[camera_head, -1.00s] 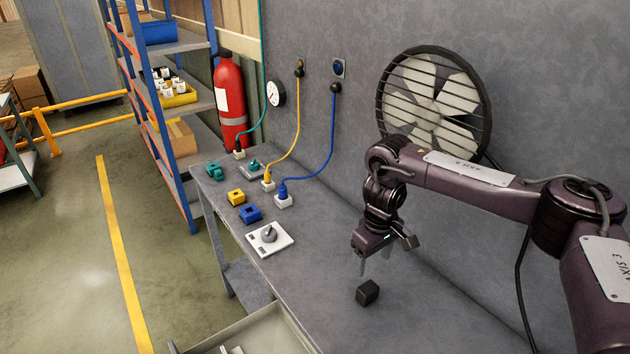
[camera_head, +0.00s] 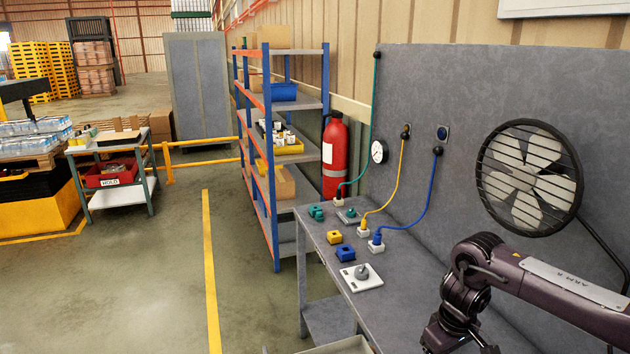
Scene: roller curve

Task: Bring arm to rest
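My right arm (camera_head: 560,284) comes in from the right over the workbench (camera_head: 400,290). Its wrist (camera_head: 466,290) hangs down at the bottom edge of the view, and the gripper's fingers are cut off below the picture. My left arm and gripper are not in view. On the bench stand a white plate with a grey knob (camera_head: 362,276), a blue block (camera_head: 346,253), a yellow block (camera_head: 334,237) and a green piece (camera_head: 316,212).
A caged fan (camera_head: 527,180) is at the back wall beside my arm. Yellow and blue cables run from the wall to white sockets on the bench. A fire extinguisher (camera_head: 335,158) and a shelf rack (camera_head: 268,180) stand beyond.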

